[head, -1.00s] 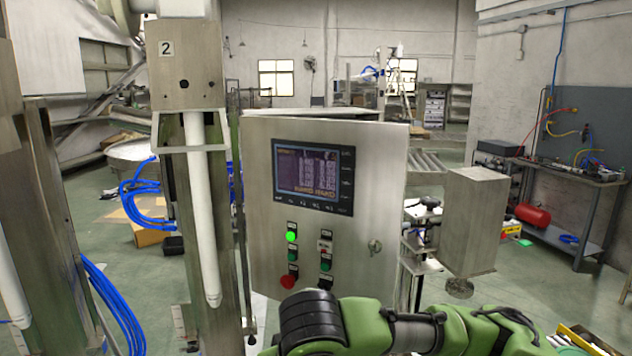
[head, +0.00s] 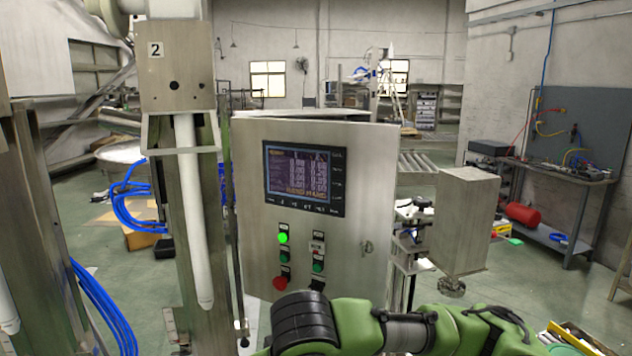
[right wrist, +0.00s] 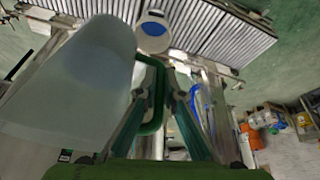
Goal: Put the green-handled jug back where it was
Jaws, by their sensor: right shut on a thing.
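The jug (right wrist: 70,75) is a large pale translucent vessel filling the left of the right wrist view. Its green handle (right wrist: 155,108) is a bent loop on the jug's right side. My right gripper (right wrist: 163,72) is shut on the green handle, its two fingers reaching up from the bottom of that view. The jug looks tilted there, and its base is hard to make out. In the head view my right arm crosses the bottom, but its gripper and the jug are out of frame. My left gripper is in neither view.
A control cabinet (head: 340,240) with a screen and buttons stands ahead, beside a white lance (head: 190,220). A steel box (head: 464,222) stands to the right. In the wrist view, a round white container with blue inside (right wrist: 153,30) sits by a roller conveyor (right wrist: 225,35).

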